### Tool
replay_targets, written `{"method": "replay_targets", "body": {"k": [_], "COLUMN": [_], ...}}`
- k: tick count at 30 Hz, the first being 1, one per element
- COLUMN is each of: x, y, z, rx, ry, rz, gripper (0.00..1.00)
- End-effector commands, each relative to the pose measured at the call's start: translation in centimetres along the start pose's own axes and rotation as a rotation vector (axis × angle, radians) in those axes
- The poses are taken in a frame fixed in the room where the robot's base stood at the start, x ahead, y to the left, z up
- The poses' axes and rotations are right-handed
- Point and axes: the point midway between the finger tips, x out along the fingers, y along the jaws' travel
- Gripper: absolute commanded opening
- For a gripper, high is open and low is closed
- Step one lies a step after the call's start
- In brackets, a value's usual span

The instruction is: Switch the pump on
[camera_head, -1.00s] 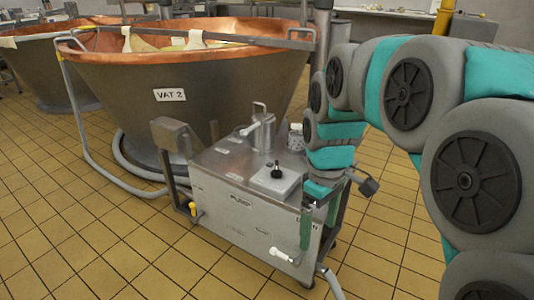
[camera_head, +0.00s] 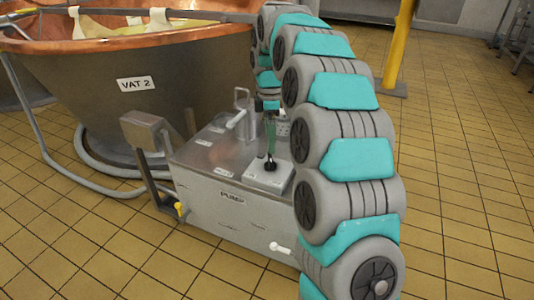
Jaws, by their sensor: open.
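The pump (camera_head: 222,222) is a steel box on a cart, with a PUMP label on its front face. On its top plate is a pale switch box (camera_head: 262,184) with a black knob (camera_head: 270,167). My gripper (camera_head: 271,153) points down at the knob from above, its green fingers open. The fingertips are right at the knob's top; I cannot tell whether they touch it or stand around it. My arm hides the pump's right side.
The copper-rimmed vat (camera_head: 190,62), labelled VAT 2, stands close behind the pump. A hose (camera_head: 100,168) runs on the floor at its left. A yellow post (camera_head: 398,45) stands at the back right. The tiled floor (camera_head: 460,200) on the right is clear.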

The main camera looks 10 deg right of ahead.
Motion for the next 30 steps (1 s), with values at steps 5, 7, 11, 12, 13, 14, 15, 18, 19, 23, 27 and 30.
{"method": "replay_targets", "body": {"k": [5,7,11,12,13,14,15,18,19,23,27,30], "x": [1.8,2.7,4.8,5.5,5.9,6.3,6.7,7.2,7.3,7.4,7.4,7.4], "y": [-0.2,-0.2,-0.2,-0.2,-0.2,-0.2,-0.2,-0.1,-0.1,-0.1,-0.1,-0.1], "z": [0.0,0.0,0.1,0.1,0.1,0.1,0.1,0.0,0.0,0.0,0.0,0.0], "rx": [0.001,0.001,0.002,0.001,0.002,0.002,0.002,0.002,0.002,0.002,0.002,0.002], "ry": [-0.001,-0.001,-0.001,-0.001,-0.002,-0.002,-0.001,0.000,0.000,0.000,0.000,0.000], "rz": [-0.005,-0.006,-0.004,-0.006,-0.007,-0.007,-0.005,0.000,0.000,0.001,0.000,0.000], "gripper": [1.00,1.00,1.00,1.00,1.00,1.00,1.00,1.00,1.00,1.00,0.93,0.82]}}
